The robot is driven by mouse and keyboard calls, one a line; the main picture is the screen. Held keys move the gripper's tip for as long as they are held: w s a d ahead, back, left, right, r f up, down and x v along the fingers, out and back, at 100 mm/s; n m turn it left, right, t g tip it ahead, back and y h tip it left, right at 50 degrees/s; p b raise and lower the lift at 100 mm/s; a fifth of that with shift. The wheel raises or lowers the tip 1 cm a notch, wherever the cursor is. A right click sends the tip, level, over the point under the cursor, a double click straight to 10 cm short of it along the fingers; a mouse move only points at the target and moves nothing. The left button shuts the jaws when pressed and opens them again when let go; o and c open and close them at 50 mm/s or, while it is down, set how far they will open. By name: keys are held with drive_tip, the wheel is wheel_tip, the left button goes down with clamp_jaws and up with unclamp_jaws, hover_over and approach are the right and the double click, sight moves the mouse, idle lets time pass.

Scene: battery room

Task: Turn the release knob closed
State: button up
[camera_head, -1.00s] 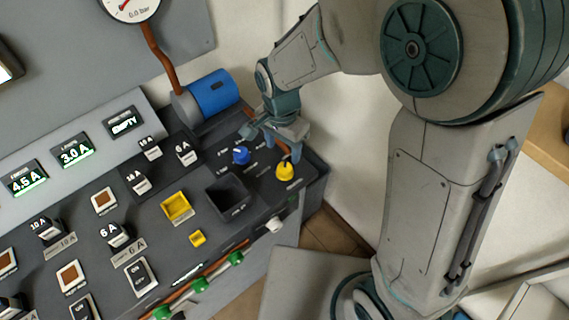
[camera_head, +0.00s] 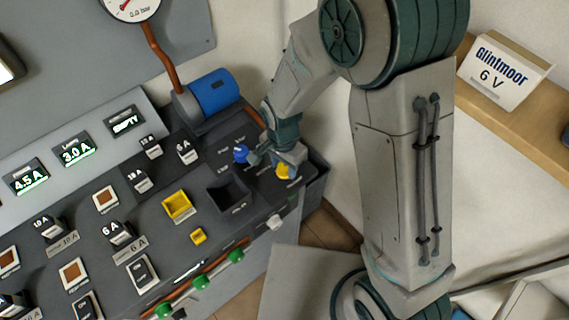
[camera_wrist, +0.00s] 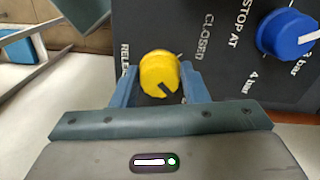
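The release knob is the yellow knob (camera_head: 284,172) near the right end of the grey control panel; in the wrist view the yellow knob (camera_wrist: 160,74) has a dark pointer mark toward the lower right. The printed words CLOSED and a partly hidden RELEASE are beside it. My gripper (camera_head: 273,165) is over the knob in the head view. In the wrist view the blue fingers of my gripper (camera_wrist: 159,82) stand on either side of the knob. They look parted, and firm contact cannot be made out.
A blue knob (camera_head: 240,153) sits close by; the blue knob (camera_wrist: 287,33) is at upper right in the wrist view. A dark open socket (camera_head: 229,196) and a yellow square frame (camera_head: 177,205) are left of the release knob.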

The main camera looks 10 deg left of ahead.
drive_tip(key=c, duration=0.4)
drive_tip(key=shift+c, duration=0.2)
drive_tip(key=shift+n+b, duration=0.3)
drive_tip(key=n+b, duration=0.1)
drive_tip(key=n, duration=0.1)
drive_tip(key=shift+f+n+b, duration=0.1)
drive_tip(key=shift+n+b, duration=0.2)
drive_tip(key=shift+n, duration=0.1)
drive_tip(key=n+b, duration=0.1)
drive_tip(key=n, duration=0.3)
drive_tip(key=shift+d+n+b, duration=0.1)
drive_tip(key=shift+n+b, duration=0.2)
drive_tip(key=shift+b, duration=0.1)
drive_tip(key=n, duration=0.5)
drive_tip(key=shift+b, duration=0.4)
drive_tip(key=shift+n+t, duration=0.3)
drive_tip(key=shift+n, duration=2.1)
drive_tip(key=o, duration=1)
